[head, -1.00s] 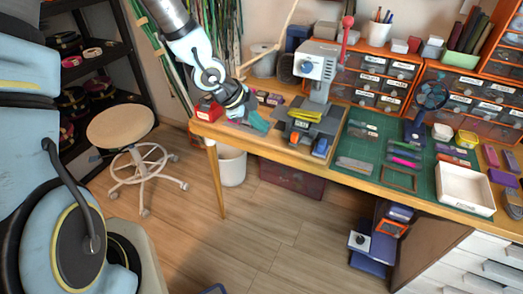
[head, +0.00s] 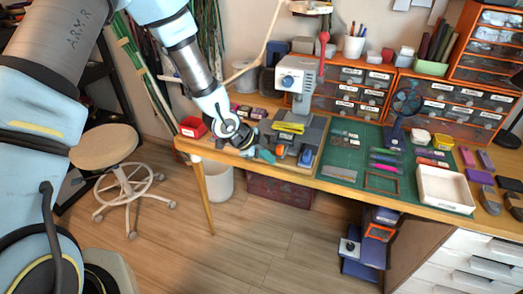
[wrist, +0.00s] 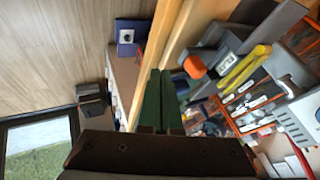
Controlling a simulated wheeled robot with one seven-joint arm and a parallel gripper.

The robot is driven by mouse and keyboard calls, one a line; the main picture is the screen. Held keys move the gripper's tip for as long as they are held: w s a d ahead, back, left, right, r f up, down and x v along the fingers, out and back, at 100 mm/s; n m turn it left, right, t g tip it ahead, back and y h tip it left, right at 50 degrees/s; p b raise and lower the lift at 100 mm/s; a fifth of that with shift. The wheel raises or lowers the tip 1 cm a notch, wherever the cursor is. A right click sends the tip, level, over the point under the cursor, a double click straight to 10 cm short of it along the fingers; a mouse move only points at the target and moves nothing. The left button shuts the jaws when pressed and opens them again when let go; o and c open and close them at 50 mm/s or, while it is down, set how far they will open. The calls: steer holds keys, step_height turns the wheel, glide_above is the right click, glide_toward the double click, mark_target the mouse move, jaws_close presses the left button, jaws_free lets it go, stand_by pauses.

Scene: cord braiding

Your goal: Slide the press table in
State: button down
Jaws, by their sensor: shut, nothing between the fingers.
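The press (head: 298,76) is a pale grey machine with a red lever, standing on the wooden workbench against the drawers. Its grey table (head: 313,133) lies low in front of the column, with a yellow piece (head: 290,127) on it. The yellow piece also shows in the wrist view (wrist: 245,66). My gripper (head: 266,156) is at the bench's front edge, left of and in front of the press table. Its green fingers (wrist: 160,100) are shut and empty. I cannot tell whether they touch the table; the arm's wrist hides part of the press base's left side.
A green mat (head: 347,135) with tools and a white tray (head: 445,187) lie to the right. A stool (head: 103,147) stands at left. The floor before the bench is open.

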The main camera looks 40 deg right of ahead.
mark_target(281, 155)
steer(key=shift+w+d+p, duration=0.55)
steer(key=shift+d, duration=0.3)
steer(key=shift+w+d+p, duration=0.5)
steer(key=shift+w+d, duration=0.05)
steer(key=shift+d, duration=0.3)
steer(key=shift+d, duration=0.1)
